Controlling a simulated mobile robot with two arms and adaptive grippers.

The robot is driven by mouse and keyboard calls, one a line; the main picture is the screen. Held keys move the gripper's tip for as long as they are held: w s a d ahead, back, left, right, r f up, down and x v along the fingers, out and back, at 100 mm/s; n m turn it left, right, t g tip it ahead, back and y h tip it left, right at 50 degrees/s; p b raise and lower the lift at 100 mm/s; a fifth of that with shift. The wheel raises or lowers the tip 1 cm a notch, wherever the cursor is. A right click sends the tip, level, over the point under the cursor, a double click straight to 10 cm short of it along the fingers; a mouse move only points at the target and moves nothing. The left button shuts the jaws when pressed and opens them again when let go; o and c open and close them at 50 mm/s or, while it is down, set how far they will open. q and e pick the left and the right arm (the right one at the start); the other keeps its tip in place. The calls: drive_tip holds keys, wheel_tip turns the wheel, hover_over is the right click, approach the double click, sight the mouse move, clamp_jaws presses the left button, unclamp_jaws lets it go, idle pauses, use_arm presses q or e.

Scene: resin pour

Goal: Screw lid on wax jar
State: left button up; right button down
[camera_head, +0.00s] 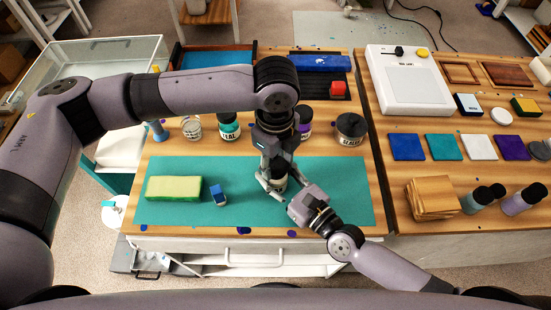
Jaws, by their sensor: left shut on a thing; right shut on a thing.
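The small wax jar (279,184) with a pale label stands upright on the teal mat (330,190), partly hidden by my grippers. My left gripper (275,168) reaches down over the jar's top from above. It is shut on what appears to be the lid, which its fingers mostly hide; I cannot tell how the lid sits on the rim. My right gripper (281,190) comes in low from the right and is shut on the jar's body, one finger on each side.
The mat's right part is clear.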

use_arm(q)
drive_tip(key=m, duration=1.1)
drive_tip(key=shift+d+m, duration=0.1)
drive_tip(key=shift+m, duration=0.2)
drive_tip(key=m, duration=0.5)
drive_tip(key=shift+m, duration=0.3)
drive_tip(key=m, duration=0.6)
drive_tip(key=o, duration=0.7)
drive_tip(key=shift+o, duration=0.2)
